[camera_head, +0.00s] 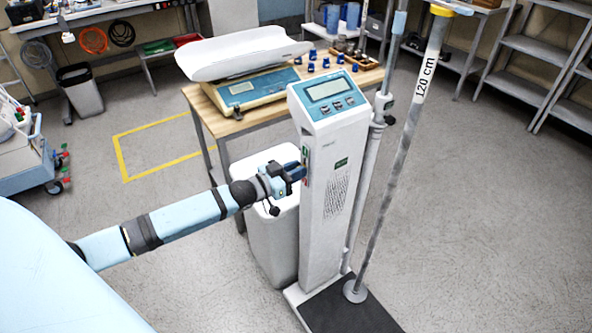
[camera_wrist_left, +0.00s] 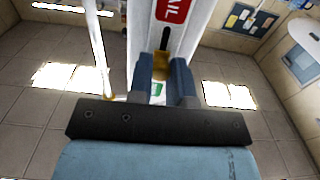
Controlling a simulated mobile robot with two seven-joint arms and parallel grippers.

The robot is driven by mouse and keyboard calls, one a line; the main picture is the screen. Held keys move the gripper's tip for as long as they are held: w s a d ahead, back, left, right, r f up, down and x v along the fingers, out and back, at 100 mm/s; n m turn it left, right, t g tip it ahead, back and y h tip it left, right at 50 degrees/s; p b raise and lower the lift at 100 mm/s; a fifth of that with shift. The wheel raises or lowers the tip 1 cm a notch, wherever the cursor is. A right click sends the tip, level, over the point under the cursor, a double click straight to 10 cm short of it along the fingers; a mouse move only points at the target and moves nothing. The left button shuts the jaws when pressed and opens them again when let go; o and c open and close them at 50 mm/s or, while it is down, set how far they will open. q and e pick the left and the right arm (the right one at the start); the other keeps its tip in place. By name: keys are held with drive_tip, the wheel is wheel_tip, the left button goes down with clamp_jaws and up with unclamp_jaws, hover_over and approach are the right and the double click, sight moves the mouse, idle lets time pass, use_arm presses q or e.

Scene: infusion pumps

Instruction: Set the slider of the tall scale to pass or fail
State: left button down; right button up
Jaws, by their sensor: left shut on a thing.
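The tall scale (camera_head: 328,205) stands upright right of centre in the head view, with a display head on top. My left gripper (camera_head: 299,172) reaches its left side face. In the left wrist view my left gripper (camera_wrist_left: 164,78) is closed on a small brownish-yellow slider (camera_wrist_left: 163,65) between its two blue fingers. A red label (camera_wrist_left: 172,10) reading "AIL", partly cut off, lies at one end of the dark slot (camera_wrist_left: 165,38). A green-and-white label (camera_wrist_left: 156,89) shows between the fingers, partly hidden. The slider sits at the slot's end nearer the green label. My right gripper is in neither view.
A white bin (camera_head: 272,225) stands close behind the scale, below my left arm. A wooden table (camera_head: 222,122) with a baby scale (camera_head: 245,62) is behind. A grey height rod marked 120 cm (camera_head: 400,150) rises right of the scale. Floor at right is clear.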

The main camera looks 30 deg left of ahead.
use_arm(q)
wheel_tip(320, 180, down, 4)
drive_tip(key=shift+b, duration=0.65)
drive_tip(key=c, duration=1)
unclamp_jaws()
drive_tip(key=shift+c, duration=0.2)
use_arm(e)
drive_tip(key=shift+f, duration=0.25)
use_arm(q)
drive_tip(key=p+v, duration=0.1)
drive_tip(key=v, duration=1.2)
drive_tip(key=shift+s, duration=0.4)
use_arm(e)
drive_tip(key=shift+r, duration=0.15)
use_arm(q)
drive_tip(key=shift+a, duration=0.15)
